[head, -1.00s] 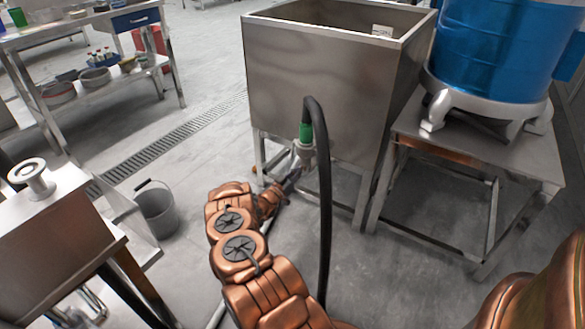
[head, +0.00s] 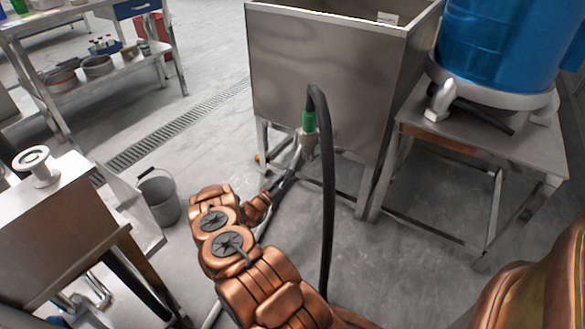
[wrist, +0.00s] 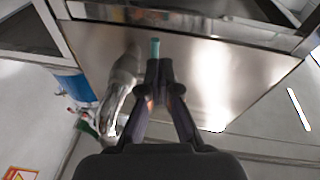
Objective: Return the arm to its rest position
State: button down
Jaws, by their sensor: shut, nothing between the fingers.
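My gripper (wrist: 160,68) points at the front of the steel tank (head: 320,70). Its two dark fingers are together with nothing between them. In the head view my gripper (head: 297,158) is small and dark, just below the grey fitting (head: 306,141) with the green collar (head: 309,121) on the tank's front. Whether it touches the fitting cannot be told. My copper arm reaches up from the bottom of the head view, bent left of the black hose (head: 327,200). In the wrist view a small teal piece (wrist: 155,48) shows just beyond the fingertips.
The black hose arches down to the floor close to the right of my arm. A grey bucket (head: 160,200) stands left of it. A steel table (head: 480,145) bears a blue drum (head: 500,45) at right. A steel cabinet (head: 65,230) is at lower left. Open floor lies around the drain (head: 175,125).

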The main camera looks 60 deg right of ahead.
jog(key=shift+w+a+f, duration=0.2)
jog(key=shift+a+f, duration=0.65)
jog(key=shift+w+a+f, duration=0.15)
jog(key=shift+a+f, duration=0.65)
jog(key=shift+f, duration=0.05)
